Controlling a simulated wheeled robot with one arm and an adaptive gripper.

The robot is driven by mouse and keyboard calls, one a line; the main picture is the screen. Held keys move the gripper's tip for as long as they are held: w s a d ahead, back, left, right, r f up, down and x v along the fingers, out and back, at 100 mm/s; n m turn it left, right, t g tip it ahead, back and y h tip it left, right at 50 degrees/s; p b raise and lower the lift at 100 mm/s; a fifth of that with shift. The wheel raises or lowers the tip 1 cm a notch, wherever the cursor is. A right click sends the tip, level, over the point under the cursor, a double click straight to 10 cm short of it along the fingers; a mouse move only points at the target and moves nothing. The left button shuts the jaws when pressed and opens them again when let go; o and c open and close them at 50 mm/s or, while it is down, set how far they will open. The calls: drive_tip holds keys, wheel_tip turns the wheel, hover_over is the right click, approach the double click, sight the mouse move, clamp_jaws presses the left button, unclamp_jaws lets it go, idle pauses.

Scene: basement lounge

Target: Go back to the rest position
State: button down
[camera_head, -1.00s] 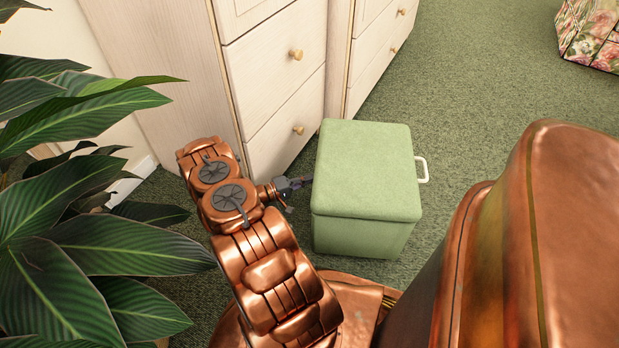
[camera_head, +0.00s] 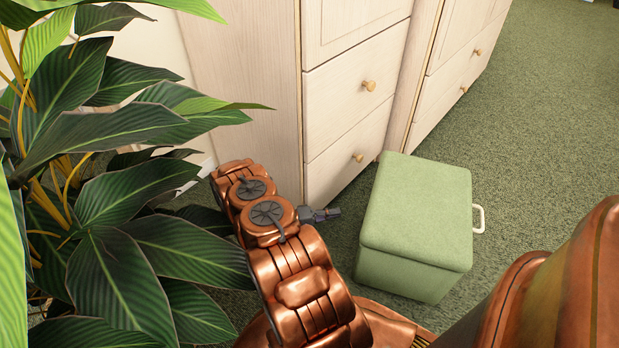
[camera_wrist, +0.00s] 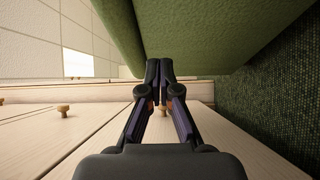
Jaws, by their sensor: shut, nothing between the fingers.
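My gripper (camera_head: 329,214) shows small and dark at the end of my copper arm, left of the green box-shaped ottoman (camera_head: 418,215). In the head view a strip of carpet shows between the fingertips and the ottoman. In the wrist view my gripper (camera_wrist: 165,68) has its fingertips together with nothing between them. The ottoman (camera_wrist: 215,35) fills the top of that view, close to the fingers. Whether they touch cannot be told there.
A pale wooden drawer cabinet (camera_head: 245,75) with round knobs stands behind my arm, and another (camera_head: 455,70) stands to its right. A large leafy plant (camera_head: 110,200) crowds the left side, close to my arm. Open green carpet (camera_head: 555,110) lies at the right.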

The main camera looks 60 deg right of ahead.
drive_tip(key=w+a+r+t+y+p, duration=0.15)
drive_tip(key=a+r+p, duration=0.35)
drive_tip(key=r, duration=0.8)
drive_tip(key=w+a+r+n+y+p, duration=0.1)
drive_tip(key=w+a+r+y+p, duration=0.3)
drive_tip(key=r, duration=0.9)
drive_tip(key=w+a+r+t+p, duration=0.1)
drive_tip(key=a+r+p, duration=0.5)
drive_tip(key=r, duration=0.8)
drive_tip(key=s+a+r+n+t+y+p, duration=0.2)
drive_tip(key=s+a+r+p, duration=0.2)
drive_tip(key=a+r, duration=0.5)
drive_tip(key=s+a+r+n+t+y+p, duration=0.3)
drive_tip(key=s+a+r+p, duration=0.2)
drive_tip(key=r, duration=0.8)
drive_tip(key=s+a+r+n+t+y+p, duration=0.2)
drive_tip(key=a+r+p, duration=0.7)
drive_tip(key=a, duration=0.6)
drive_tip(key=shift+s+r+n+t+p, duration=0.45)
drive_tip(key=shift+s+r+t, duration=0.3)
drive_tip(key=shift+s+r, duration=0.35)
drive_tip(key=shift+s+f, duration=0.1)
drive_tip(key=shift+f, duration=0.05)
